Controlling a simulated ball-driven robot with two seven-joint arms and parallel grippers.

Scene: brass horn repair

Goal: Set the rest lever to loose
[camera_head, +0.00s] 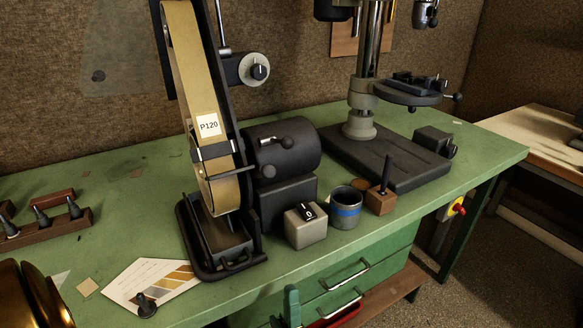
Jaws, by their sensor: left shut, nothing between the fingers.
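The belt grinder (176,78) stands on the green bench, its tan belt marked P120. A short lever with a dark ball end (280,141) lies nearly level on top of its dark motor housing. A second slim bar with a dark knob (238,174) sticks out beside the belt, below a metal bracket (212,150). I cannot tell for sure which of these is the rest lever, and no loose or tight marking is readable. I cannot make out either gripper in this view. Nothing of mine visibly touches the grinder.
A switch box (305,229), a blue-banded cup (345,210) and a wooden block with a dark peg (380,201) stand before the motor. A drill press (361,125) is behind right. A brass horn (30,298), card (140,279) and tool rack (45,225) are left.

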